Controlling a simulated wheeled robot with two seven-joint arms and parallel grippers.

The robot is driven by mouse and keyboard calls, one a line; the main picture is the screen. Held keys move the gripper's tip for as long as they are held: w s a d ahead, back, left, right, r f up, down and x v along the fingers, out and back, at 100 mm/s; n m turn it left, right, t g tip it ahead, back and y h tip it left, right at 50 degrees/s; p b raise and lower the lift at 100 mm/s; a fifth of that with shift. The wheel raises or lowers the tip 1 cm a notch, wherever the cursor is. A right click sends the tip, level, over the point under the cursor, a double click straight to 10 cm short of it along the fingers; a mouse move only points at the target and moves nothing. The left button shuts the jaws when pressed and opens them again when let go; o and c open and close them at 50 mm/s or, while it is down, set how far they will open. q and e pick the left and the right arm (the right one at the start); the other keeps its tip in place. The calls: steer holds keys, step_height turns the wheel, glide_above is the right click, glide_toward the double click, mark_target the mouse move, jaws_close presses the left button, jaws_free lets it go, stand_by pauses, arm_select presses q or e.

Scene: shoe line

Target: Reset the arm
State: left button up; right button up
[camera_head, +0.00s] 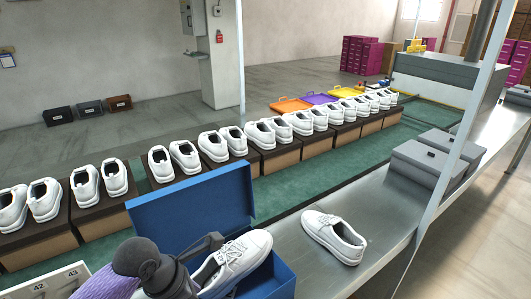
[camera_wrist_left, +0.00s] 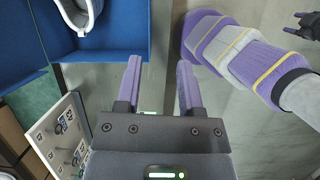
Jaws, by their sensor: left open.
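My left gripper (camera_wrist_left: 160,82) is open and empty in the left wrist view, its two purple-grey fingers apart over the grey bench. My left arm enters the head view at the lower left, its dark wrist in front of the open blue shoebox (camera_head: 187,215); the fingertips are not clear there. A white shoe (camera_head: 235,262) is in the box, partly hidden by my arm. Another white shoe (camera_head: 334,238) lies on the bench right of the box. The blue box (camera_wrist_left: 108,28) also shows in the left wrist view, left of my fingers. A small dark part, perhaps my right gripper (camera_wrist_left: 303,25), shows at its upper right.
A green conveyor (camera_head: 300,190) carries a row of dark boxes topped by white shoe pairs behind the bench (camera_head: 388,212). A numbered panel (camera_head: 52,285) stands at the lower left. Grey boxes (camera_head: 428,165) and a pale post are at right. Bench around the loose shoe is clear.

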arm_select(q)
steer(key=s+d+f+m, duration=0.35)
steer(key=s+m, duration=0.35)
steer(key=m, duration=0.7)
steer(key=s+a+m+t+y, duration=0.1)
steer(key=s+a+m+y, duration=0.3)
steer(key=s+m, duration=0.65)
step_height(320, 180, down, 24)
steer(key=s+a+m+g+b, duration=0.1)
steer(key=s+m+g+b, duration=0.1)
steer(key=b, duration=0.5)
arm_select(e)
step_height(320, 180, down, 14)
steer(key=b, duration=0.6)
steer(key=shift+s+r, duration=0.2)
steer(key=shift+r, duration=0.1)
steer(key=shift+c, duration=0.4)
arm_select(q)
steer(key=s+a+f, duration=0.1)
steer(key=s+f, duration=0.6)
steer(key=f, duration=0.2)
steer(key=s+a+f+g, duration=0.1)
steer(key=s+a+f, duration=0.1)
steer(key=s+f, duration=0.5)
step_height(320, 180, down, 3)
steer(key=shift+a+r, duration=0.15)
